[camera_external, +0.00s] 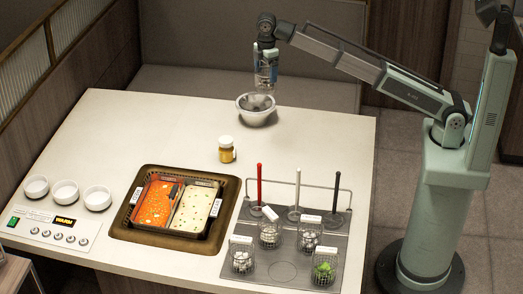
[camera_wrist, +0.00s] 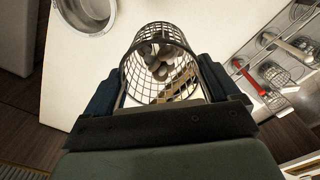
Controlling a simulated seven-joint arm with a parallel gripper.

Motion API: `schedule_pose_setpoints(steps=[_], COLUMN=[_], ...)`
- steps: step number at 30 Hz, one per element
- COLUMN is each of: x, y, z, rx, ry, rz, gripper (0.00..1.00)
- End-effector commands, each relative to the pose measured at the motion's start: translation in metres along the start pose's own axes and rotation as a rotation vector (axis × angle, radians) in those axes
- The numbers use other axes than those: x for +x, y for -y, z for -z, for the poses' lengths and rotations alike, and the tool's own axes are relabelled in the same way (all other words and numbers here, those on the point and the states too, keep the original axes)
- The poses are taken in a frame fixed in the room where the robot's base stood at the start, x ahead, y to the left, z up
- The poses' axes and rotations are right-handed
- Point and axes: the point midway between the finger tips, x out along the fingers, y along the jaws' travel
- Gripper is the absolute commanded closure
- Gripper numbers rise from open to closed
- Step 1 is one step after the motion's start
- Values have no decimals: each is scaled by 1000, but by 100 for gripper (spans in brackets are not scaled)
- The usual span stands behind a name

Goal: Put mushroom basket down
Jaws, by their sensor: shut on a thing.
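My gripper (camera_external: 266,72) is raised over the far part of the white table. In the wrist view its two dark fingers (camera_wrist: 160,88) are shut on a wire mesh basket (camera_wrist: 137,52). Grey-brown pieces that look like mushrooms (camera_wrist: 160,60) lie inside the basket. In the external view the basket is small and partly hidden by my gripper, so its exact tilt is hard to tell. A dark plate (camera_external: 282,272) at the front right has an empty round spot between other wire baskets.
A white bowl (camera_external: 256,119) stands below my gripper. A jar (camera_external: 227,150) stands nearer. A sauce well (camera_external: 126,232) with red and cream trays is front centre. Several filled baskets (camera_external: 242,257) and upright-handled tools (camera_external: 297,190) stand on the right. White cups (camera_external: 65,193) are left.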

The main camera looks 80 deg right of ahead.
Motion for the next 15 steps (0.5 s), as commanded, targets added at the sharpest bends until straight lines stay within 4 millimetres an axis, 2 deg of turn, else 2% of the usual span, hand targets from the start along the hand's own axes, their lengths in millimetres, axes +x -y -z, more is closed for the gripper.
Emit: schedule_pose_setpoints(steps=[1,2,8,15], x=[0,4,48,111], y=[-6,-6,-4,-3], z=[-9,-11,-9,-9], rx=[13,15,11,11], ry=[0,1,2,3], rz=[0,1,2,2], gripper=[53,53,53,53])
